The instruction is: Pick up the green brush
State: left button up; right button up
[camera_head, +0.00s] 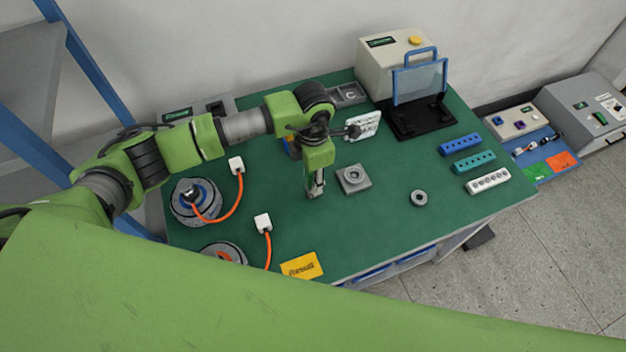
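I cannot make out a green brush for certain in the head view. My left arm comes in from the left, and my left gripper (316,188) points down over the middle of the green table (370,235). Its fingers are small and seen nearly edge-on, so I cannot tell whether they are open or shut, or whether they hold anything. A small blue and yellow item (291,148) is partly hidden behind the arm. My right gripper is not in view.
A grey square block (353,178) is right of the gripper, with a ring (419,198) farther right. Blue (460,144), teal (474,162) and white (488,180) hole strips lie at the right. A round motor (192,200) with an orange cable is at left. A yellow card (301,267) lies in front.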

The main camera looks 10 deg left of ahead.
pick_arm(q)
grip_shut()
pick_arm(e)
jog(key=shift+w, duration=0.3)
pick_arm(q)
jog(key=shift+r, duration=0.1)
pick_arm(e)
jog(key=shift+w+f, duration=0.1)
